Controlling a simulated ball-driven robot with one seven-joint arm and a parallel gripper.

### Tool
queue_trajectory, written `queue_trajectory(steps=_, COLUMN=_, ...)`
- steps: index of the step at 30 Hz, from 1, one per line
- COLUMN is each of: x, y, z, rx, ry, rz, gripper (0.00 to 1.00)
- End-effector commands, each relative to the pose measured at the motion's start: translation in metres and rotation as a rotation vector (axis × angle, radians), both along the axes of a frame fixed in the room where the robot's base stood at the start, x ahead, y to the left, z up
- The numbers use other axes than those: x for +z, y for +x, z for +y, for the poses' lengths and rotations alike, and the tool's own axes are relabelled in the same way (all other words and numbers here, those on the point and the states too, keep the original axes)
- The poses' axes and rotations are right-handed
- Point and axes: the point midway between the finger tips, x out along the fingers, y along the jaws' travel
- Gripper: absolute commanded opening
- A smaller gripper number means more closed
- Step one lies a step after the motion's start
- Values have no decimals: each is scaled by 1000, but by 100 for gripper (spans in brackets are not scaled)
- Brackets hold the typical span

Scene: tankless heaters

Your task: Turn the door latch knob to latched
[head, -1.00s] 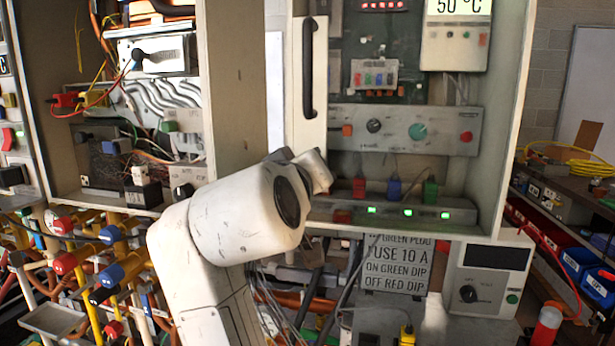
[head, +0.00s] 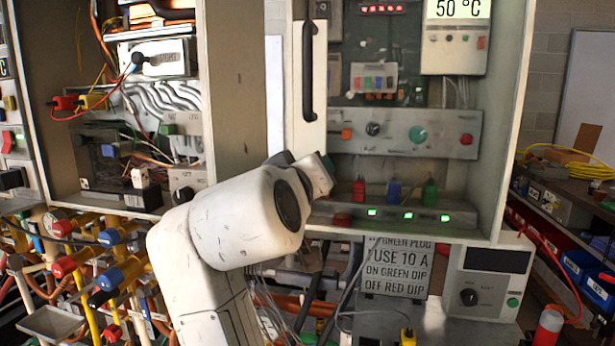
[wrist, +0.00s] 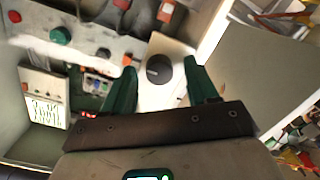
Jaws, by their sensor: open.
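In the wrist view, a round dark knob (wrist: 158,70) with a light mark across its face sits on a white panel (wrist: 163,96). My gripper (wrist: 159,65) is open, with its two green fingers on either side of the knob in the picture. I see no clear contact, and the depth gap cannot be told. In the head view, the narrow white door (head: 306,135) with a long black handle (head: 308,72) stands beside the open cabinet. My arm covers the door's lower end, and the knob is hidden there. Only a bit of green finger shows past my wrist.
Right of the door is a control panel (head: 455,140) with knobs and buttons. Below it, a ledge (head: 465,217) carries red, blue and green plugs and green lights. An open cabinet of wires (head: 60,195) stands left. Pipes and valves crowd below.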

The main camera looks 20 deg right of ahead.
Motion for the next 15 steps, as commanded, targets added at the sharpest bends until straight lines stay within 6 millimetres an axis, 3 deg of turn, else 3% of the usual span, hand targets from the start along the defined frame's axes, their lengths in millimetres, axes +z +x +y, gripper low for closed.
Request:
queue_trajectory(steps=7, x=1, y=-13, z=10, rx=2, ry=0, rz=-2, gripper=58)
queue_trajectory(steps=15, x=5, y=-54, z=41, rx=3, ry=0, rz=-2, gripper=58)
